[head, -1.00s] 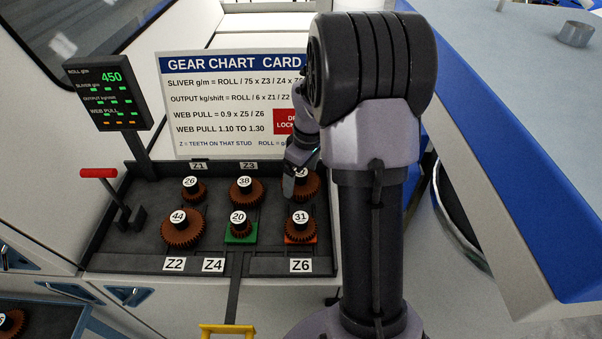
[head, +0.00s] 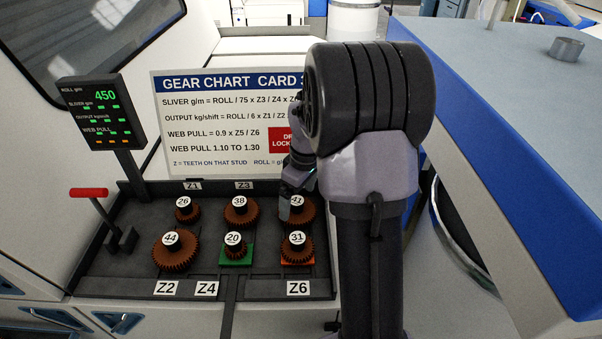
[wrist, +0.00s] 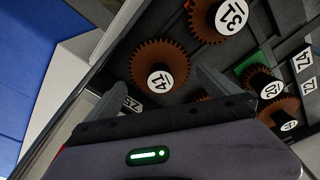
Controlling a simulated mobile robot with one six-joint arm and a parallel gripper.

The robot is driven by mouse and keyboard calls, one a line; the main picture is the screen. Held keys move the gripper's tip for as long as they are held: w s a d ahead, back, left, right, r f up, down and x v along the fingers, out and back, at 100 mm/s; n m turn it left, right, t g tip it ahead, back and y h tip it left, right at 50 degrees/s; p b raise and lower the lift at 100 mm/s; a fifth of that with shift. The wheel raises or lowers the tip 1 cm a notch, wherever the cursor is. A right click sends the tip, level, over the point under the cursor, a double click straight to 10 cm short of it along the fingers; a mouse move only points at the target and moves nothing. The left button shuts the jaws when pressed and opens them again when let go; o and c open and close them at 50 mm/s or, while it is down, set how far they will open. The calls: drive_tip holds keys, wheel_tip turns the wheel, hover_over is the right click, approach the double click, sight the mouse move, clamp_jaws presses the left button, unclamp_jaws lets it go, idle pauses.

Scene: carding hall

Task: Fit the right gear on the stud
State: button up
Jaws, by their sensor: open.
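The gear marked 41 (head: 299,214) sits on the back right stud, Z5, of the dark gear tray. In the wrist view the 41 gear (wrist: 160,57) lies between and beyond my fingertips. My gripper (wrist: 160,82) is open and empty, its fingers apart on either side of that gear; I cannot tell whether they touch it. In the head view my arm partly hides the gripper (head: 287,205). The 31 gear (head: 297,252) is on the orange-marked Z6 place, the 20 gear (head: 234,249) on the green Z4 place. Gears 44 (head: 174,256), 26 (head: 187,213) and 38 (head: 241,212) sit on Z2, Z1 and Z3.
A gear chart card (head: 225,130) stands behind the tray, partly hidden by my arm. A display (head: 102,112) reads ROLL 450. A red-handled lever (head: 90,192) stands at the tray's left. A blue-edged table (head: 500,190) lies close on the right.

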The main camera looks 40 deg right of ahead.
wheel_tip(320, 180, up, 15)
drive_tip(key=s+p, duration=0.1)
drive_tip(key=p, duration=0.1)
drive_tip(key=shift+s+d+p, duration=0.3)
drive_tip(key=shift+s, duration=0.1)
drive_tip(key=s+a+f+m+t+b, duration=0.15)
drive_tip(key=s+a+f+b, duration=0.25)
drive_tip(key=a+b, duration=0.45)
drive_tip(key=s+a+f+m+t+b, duration=0.1)
drive_tip(key=s+a+f+m+b, duration=0.2)
drive_tip(key=a+f+b, duration=0.35)
drive_tip(key=s+a+f+m+t+y+b, duration=0.1)
drive_tip(key=s+a+f+m+t+b, duration=0.1)
drive_tip(key=s+a+f+b, duration=0.5)
drive_tip(key=s+a+m, duration=0.1)
drive_tip(key=s+a, duration=0.2)
drive_tip(key=a, duration=0.1)
drive_tip(key=shift+a+f+m+y, duration=0.2)
drive_tip(key=shift+f+m+y, duration=0.1)
drive_tip(key=shift+m, duration=0.05)
drive_tip(key=shift+s, duration=0.1)
